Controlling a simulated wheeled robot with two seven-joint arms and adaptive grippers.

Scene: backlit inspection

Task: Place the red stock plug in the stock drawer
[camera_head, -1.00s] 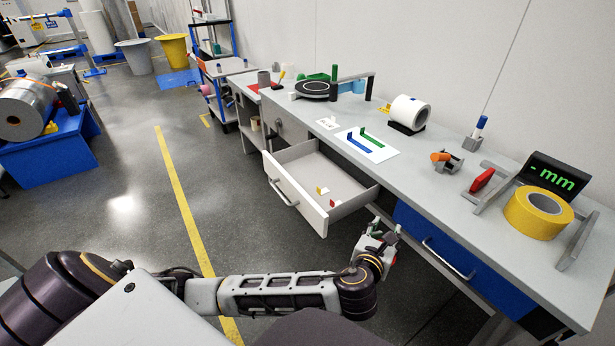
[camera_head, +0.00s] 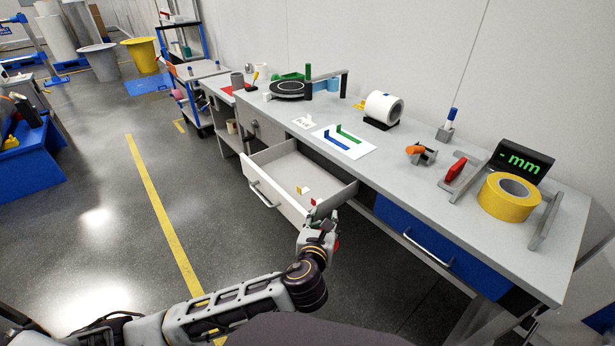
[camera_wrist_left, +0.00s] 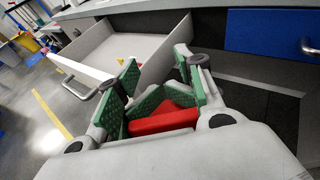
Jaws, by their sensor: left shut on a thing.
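The red stock plug (camera_wrist_left: 165,121) is between the green pads of my left gripper (camera_wrist_left: 150,98) in the left wrist view. Only part of it shows; a bit of red also shows beside the fingers in the head view (camera_head: 336,244). My left gripper (camera_head: 322,218) is shut on the plug, near the right end of the drawer front, apparently outside the drawer. The white stock drawer (camera_head: 290,172) is pulled open under the bench and also shows in the left wrist view (camera_wrist_left: 135,45). My right gripper is not in view.
A small yellow-and-white piece (camera_head: 303,190) and a small red piece (camera_head: 313,202) are in the drawer, which is mostly bare. A closed blue drawer (camera_head: 430,240) is to the right. The bench (camera_head: 390,165) holds a red block (camera_head: 456,168) and yellow tape roll (camera_head: 509,196).

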